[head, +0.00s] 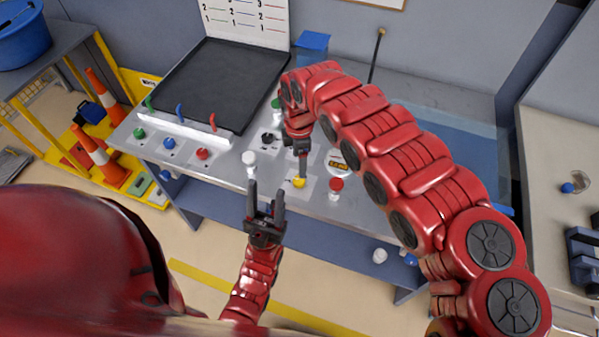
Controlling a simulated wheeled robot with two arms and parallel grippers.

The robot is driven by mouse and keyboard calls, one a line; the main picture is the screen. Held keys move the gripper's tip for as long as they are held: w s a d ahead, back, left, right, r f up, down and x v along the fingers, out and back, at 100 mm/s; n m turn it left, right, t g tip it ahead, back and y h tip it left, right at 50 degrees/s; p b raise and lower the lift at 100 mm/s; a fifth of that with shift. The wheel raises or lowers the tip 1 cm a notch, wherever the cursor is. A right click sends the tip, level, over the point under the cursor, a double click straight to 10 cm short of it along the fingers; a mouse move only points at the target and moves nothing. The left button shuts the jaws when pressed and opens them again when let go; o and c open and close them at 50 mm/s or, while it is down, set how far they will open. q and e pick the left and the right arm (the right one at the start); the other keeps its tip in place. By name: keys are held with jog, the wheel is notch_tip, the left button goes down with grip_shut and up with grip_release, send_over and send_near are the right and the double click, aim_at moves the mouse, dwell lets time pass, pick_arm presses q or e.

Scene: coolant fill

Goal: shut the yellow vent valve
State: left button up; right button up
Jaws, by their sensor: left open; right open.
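The yellow vent valve (299,183) is a small yellow knob on a light plate near the front of the grey bench. My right gripper (301,174) reaches down from above, its fingertips right at or just over the yellow knob. Its jaws are open, seen nearly edge-on, and whether they touch the knob cannot be told. My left gripper (267,190) is open and empty, pointing up at the bench's front edge, left of the yellow knob.
A red knob (336,184) stands right of the yellow one, and a white-capped post (249,160) stands to its left. A round gauge (338,163) and black knob (268,139) are close by. A black tray (215,85) fills the back left.

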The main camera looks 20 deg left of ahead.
aim_at(299, 179)
notch_tip(299, 179, down, 8)
jog(key=shift+s+a+p, duration=0.1)
jog(key=shift+s+p, duration=0.05)
jog(key=shift+p, duration=0.3)
jog(key=shift+f, duration=0.45)
jog(key=shift+c, duration=0.3)
grip_shut()
